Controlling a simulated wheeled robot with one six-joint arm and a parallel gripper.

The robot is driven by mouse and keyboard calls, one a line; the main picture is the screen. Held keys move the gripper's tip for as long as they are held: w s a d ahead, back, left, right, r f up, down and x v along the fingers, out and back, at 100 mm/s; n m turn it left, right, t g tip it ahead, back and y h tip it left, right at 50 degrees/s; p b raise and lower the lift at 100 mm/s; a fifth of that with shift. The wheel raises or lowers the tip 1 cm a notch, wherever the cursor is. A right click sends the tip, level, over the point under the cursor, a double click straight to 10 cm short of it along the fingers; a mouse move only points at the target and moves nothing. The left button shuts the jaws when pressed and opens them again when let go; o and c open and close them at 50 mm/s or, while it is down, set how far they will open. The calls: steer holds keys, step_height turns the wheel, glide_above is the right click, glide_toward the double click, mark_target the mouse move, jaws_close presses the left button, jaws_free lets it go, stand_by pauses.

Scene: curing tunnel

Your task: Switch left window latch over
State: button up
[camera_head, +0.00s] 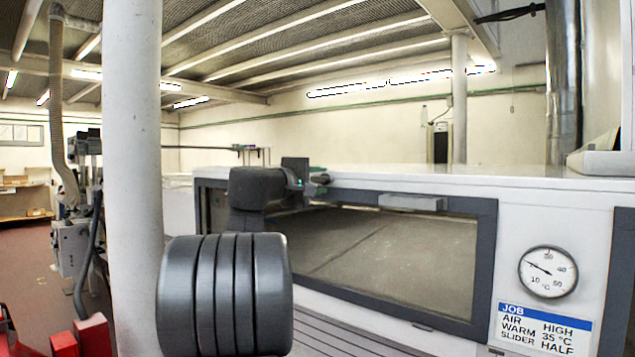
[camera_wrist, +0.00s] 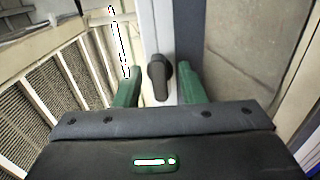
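The fingers are apart, with a gap visible on both sides of the latch. In the camera_head view, my gripper (camera_head: 318,184) is at the top edge of the tunnel window (camera_head: 395,250), towards its left part. I cannot make out the latch clearly there, as my arm covers that area.
A grey handle block (camera_head: 413,202) is on the window's upper frame. A dial gauge (camera_head: 548,272) and a job sign (camera_head: 541,330) are on the pale panel to the right. A pale column (camera_head: 133,150) stands at the left. Red blocks (camera_head: 80,338) are at the lower left.

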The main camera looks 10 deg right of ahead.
steer(key=v, duration=1.3)
steer(key=shift+s+a, duration=0.25)
steer(key=shift+a, duration=0.05)
steer(key=x, duration=1.4)
steer(key=shift+a, duration=0.1)
